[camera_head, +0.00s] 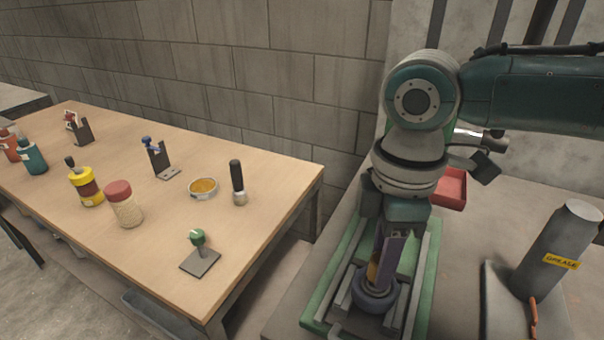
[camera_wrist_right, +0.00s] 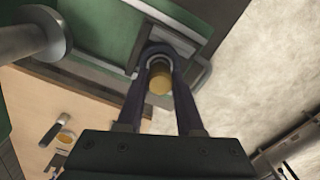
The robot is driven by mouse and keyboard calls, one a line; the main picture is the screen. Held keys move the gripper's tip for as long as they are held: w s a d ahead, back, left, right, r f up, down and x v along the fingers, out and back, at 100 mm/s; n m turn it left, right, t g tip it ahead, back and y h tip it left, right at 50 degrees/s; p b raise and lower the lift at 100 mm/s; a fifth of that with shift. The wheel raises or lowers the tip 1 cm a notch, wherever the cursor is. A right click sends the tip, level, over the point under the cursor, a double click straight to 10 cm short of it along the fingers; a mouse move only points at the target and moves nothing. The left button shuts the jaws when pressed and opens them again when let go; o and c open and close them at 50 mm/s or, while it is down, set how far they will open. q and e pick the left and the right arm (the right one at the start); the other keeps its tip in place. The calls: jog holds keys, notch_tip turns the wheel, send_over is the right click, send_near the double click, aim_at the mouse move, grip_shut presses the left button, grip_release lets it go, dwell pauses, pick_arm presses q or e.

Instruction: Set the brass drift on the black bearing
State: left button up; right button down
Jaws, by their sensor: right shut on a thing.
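My right gripper (camera_head: 380,272) points down at the green fixture, with its dark fingers shut on the brass drift (camera_head: 372,270). In the right wrist view the drift's round brass end (camera_wrist_right: 160,82) shows between the two fingers (camera_wrist_right: 159,75). The black bearing (camera_head: 376,298) is a dark ring on the fixture, directly below the drift. Part of the ring also shows around the fingertips in the wrist view. The fingers hide the drift's lower end, so I cannot tell whether it touches the bearing. My left gripper is not in view.
The green fixture (camera_head: 327,287) has grey rails on both sides. A grey grease cylinder (camera_head: 553,250) stands to the right, and a red tray (camera_head: 451,188) lies behind. The wooden table (camera_head: 140,245) at left holds bottles, a tin (camera_head: 203,188) and a black-handled brush (camera_head: 238,182).

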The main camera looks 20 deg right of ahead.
jog(key=shift+f+b, duration=0.4)
jog(key=shift+f, duration=0.5)
dwell(0.5)
jog(key=shift+c, duration=2.3)
grip_release()
jog(key=shift+r, duration=0.1)
notch_tip(320, 180, up, 10)
jog(key=shift+f+p, duration=0.1)
jog(key=shift+p, duration=0.3)
jog(key=s+a+f+m+t+y, duration=0.25)
jog(key=s+a+f, duration=0.25)
jog(key=s+a, duration=0.45)
jog(key=s+d+m+t+h, duration=0.1)
jog(key=s+d+m+h, duration=0.1)
jog(key=s+d+m, duration=0.5)
notch_tip(320, 180, up, 38)
jog(key=p, duration=3.8)
jog(key=shift+w+a+m, duration=0.25)
jog(key=shift+a+m, duration=0.1)
jog(key=shift+m, duration=0.1)
